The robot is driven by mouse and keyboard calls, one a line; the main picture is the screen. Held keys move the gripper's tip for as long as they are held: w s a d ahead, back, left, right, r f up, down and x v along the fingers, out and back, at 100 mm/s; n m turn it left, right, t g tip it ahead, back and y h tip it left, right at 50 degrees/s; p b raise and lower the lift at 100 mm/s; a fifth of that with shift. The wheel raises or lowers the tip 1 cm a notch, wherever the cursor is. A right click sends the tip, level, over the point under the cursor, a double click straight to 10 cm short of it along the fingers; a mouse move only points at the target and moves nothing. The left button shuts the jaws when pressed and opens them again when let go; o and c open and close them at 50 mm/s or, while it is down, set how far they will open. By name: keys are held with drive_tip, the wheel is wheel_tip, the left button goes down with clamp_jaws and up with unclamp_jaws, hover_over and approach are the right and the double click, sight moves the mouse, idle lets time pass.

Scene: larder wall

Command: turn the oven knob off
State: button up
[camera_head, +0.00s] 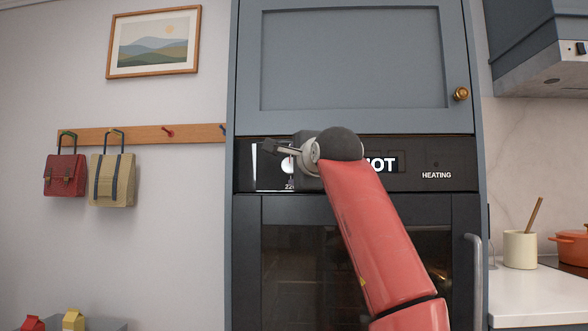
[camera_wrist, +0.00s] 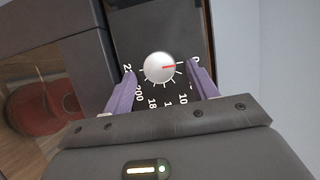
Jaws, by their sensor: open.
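The oven knob (camera_wrist: 157,68) is round and white with a red pointer line. In the wrist view the pointer faces right, and a printed number scale curves below the knob. My gripper (camera_wrist: 161,76) is open, with one purple finger to the left and one to the right of the knob. I cannot tell whether either finger touches it. In the head view the knob (camera_head: 287,166) is partly hidden behind my gripper (camera_head: 277,149), which is at the left part of the black oven panel (camera_head: 465,156). The panel display (camera_head: 388,165) shows "HOT", its left part covered by my arm.
A "HEATING" label (camera_head: 436,175) sits under a dark lamp at the panel's right. The oven door (camera_head: 290,245) has a vertical handle (camera_head: 474,280) at right. Bags hang on a peg rail (camera_head: 150,134) at left. A counter (camera_head: 530,300) with a pot (camera_head: 571,244) stands at right.

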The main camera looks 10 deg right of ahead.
drive_tip(key=s+b, duration=0.3)
drive_tip(key=s, duration=0.3)
drive_tip(key=shift+s+d, duration=0.25)
drive_tip(key=shift+s, duration=0.1)
